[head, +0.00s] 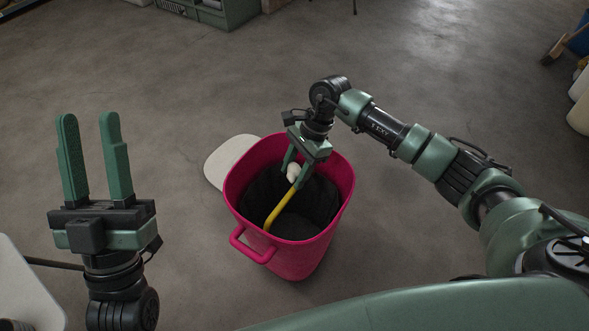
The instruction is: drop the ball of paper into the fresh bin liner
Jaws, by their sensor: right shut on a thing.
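The ball of paper (293,171) is small and white. My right gripper (293,178) is shut on it, pointing down over the open mouth of a pink bin (298,261). A dark liner (314,204) covers the inside of the bin; its bottom is in shadow. I cannot tell how far below the rim the paper is. My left gripper (89,118) is open and empty, fingers up, at the left, well apart from the bin.
A yellow curved rod (281,207) leans inside the bin, close below my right gripper. The bin has a pink side handle (250,248). A pale flat lid-like piece (229,160) lies behind it. A green crate (224,12) stands at the back. Much floor is clear.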

